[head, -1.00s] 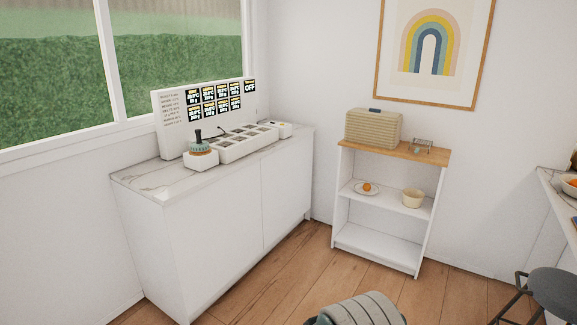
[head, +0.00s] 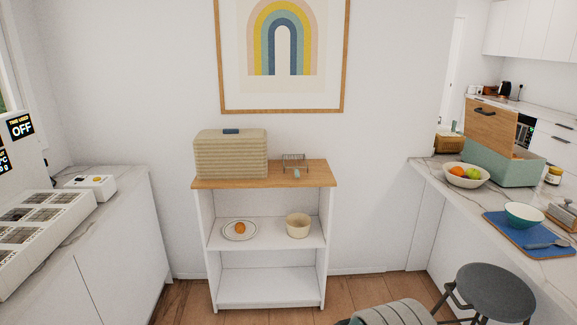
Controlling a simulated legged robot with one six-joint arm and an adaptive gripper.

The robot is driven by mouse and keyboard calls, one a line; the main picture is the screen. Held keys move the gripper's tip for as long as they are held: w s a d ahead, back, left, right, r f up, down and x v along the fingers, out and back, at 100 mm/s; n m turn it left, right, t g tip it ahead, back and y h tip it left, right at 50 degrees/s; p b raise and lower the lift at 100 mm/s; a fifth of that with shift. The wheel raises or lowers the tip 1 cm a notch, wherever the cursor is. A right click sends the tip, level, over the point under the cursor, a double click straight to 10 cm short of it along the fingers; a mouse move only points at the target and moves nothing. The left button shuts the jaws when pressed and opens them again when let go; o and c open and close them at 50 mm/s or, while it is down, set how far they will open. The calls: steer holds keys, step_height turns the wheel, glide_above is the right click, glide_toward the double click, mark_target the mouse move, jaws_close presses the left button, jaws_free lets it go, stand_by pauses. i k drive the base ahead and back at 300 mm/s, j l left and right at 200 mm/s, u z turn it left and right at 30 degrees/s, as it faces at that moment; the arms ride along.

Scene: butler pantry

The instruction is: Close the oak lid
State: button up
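The oak lid (head: 492,122) stands raised at a steep tilt on a teal box (head: 502,163), at the right of the head view. A dark handle shows near the lid's upper edge. The box stands on the marble-look counter (head: 437,166), and its inside is mostly hidden from here. My gripper cannot be made out in this view; only a grey ribbed part, likely of my own arm, shows at the bottom edge.
A fruit bowl (head: 467,176), a jar (head: 553,175) and a blue board (head: 530,235) with a teal bowl (head: 525,215) are near the box. A dark stool (head: 496,292) stands before the counter. A shelf unit (head: 212,240) carries a beige ribbed box (head: 231,158).

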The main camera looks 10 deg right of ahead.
mark_target(493, 127)
steer(key=i+l+z, duration=0.1)
steer(key=i+z, duration=0.75)
steer(key=i+j+z, duration=0.2)
steer(key=z, duration=0.2)
steer(key=i+z, duration=0.2)
steer(key=z, duration=0.95)
